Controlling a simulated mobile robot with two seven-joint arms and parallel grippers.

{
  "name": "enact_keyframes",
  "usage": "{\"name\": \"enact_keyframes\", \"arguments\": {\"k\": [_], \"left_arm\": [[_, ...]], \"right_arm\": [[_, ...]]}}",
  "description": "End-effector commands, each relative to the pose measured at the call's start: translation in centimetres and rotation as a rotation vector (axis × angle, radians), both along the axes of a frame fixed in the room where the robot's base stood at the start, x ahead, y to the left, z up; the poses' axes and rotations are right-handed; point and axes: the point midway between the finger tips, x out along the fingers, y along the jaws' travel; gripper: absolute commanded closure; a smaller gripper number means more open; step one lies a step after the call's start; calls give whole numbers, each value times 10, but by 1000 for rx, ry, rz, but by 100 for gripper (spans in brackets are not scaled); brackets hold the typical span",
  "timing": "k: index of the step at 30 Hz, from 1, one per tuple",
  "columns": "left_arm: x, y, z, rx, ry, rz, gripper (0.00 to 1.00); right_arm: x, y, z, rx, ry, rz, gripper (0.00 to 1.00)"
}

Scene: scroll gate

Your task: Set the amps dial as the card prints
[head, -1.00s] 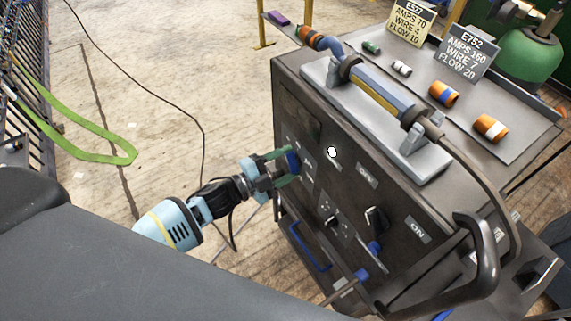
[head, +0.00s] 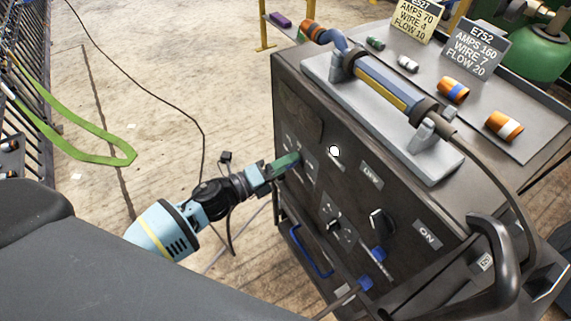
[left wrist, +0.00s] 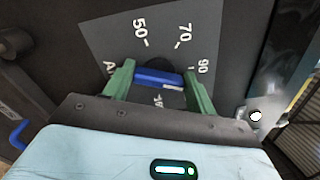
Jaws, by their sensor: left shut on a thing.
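The amps dial shows close up in the left wrist view as a blue knob (left wrist: 158,77) on a grey plate (left wrist: 105,35) with 50, 70 and 90 readable. Other print is cut off or hidden by my fingers, and I cannot tell the exact pointer setting. My left gripper (left wrist: 158,88) has its green fingers shut on the knob, one on each end. In the head view my left gripper (head: 286,163) reaches the machine's dark front panel and hides the knob. A yellow card (head: 412,18) reads AMPS 70, WIRE 4, FLOW 10. A grey card (head: 470,50) reads E752, AMPS 160, WIRE 7, FLOW 20.
A black switch (head: 380,222) and an ON label (head: 428,235) are on the same panel. A torch (head: 385,85) lies in a cradle on top, beside several small spools (head: 453,90). Open floor lies left of the machine.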

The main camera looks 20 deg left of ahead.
Motion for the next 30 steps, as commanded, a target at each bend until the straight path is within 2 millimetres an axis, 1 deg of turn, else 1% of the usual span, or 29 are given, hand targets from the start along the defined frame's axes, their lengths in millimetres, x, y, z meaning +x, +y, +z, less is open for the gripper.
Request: {"name": "enact_keyframes", "arguments": {"k": [6, 15, 21, 30], "left_arm": [[-1, 0, -1, 150, -115, 0, 66], [-1, -1, 0, 299, -231, 0, 66], [-1, -1, 1, 352, -272, -1, 66], [-2, -1, 1, 374, -289, -1, 66]], "right_arm": [[1, 0, -8, -1, 1, 1, 64], [0, 0, -13, 0, 4, 2, 64], [1, 0, -13, 1, 1, 2, 64], [1, 0, -14, 1, 3, 2, 64]]}}
